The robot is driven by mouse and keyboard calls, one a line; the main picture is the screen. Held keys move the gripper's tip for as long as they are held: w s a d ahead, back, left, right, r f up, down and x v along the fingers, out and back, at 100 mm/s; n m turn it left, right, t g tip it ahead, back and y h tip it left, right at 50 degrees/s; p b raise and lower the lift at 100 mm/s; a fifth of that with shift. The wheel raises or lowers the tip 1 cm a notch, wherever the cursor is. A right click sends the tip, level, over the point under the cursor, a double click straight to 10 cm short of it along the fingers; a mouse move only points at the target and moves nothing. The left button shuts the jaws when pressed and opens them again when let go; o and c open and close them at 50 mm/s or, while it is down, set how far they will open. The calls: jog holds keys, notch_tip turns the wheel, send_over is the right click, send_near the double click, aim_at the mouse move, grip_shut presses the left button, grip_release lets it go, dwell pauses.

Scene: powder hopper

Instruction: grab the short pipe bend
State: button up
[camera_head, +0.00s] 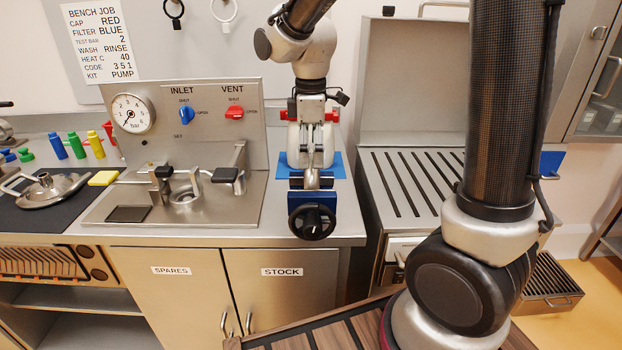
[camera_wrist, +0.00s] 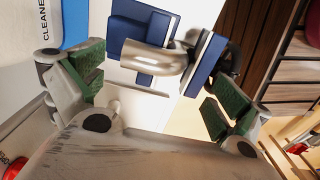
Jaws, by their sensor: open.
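The short pipe bend (camera_wrist: 155,61) is a shiny silver elbow, held in a blue vise (camera_wrist: 208,55) with a black handwheel. In the head view the bend (camera_head: 312,179) shows small and partly hidden between the jaws of the vise (camera_head: 312,199) at the bench's front edge. My gripper (camera_wrist: 155,92) is open, with green-padded fingers spread left and right of the bend in the wrist view. The bend lies beyond the fingertips or between them; I cannot tell the exact depth. No contact shows.
A blue mat (camera_head: 337,164) and a bottle marked CLEANER (camera_wrist: 42,25) are close behind the vise. A steel panel with gauge (camera_head: 133,113) and valves stands left. A slotted steel surface (camera_head: 410,185) is right. Cupboards marked SPARES and STOCK are below.

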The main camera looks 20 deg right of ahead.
aim_at(312, 163)
notch_tip(312, 163, down, 4)
jog(key=shift+d+f, duration=0.1)
jog(key=shift+f, duration=0.1)
jog(key=c, duration=1)
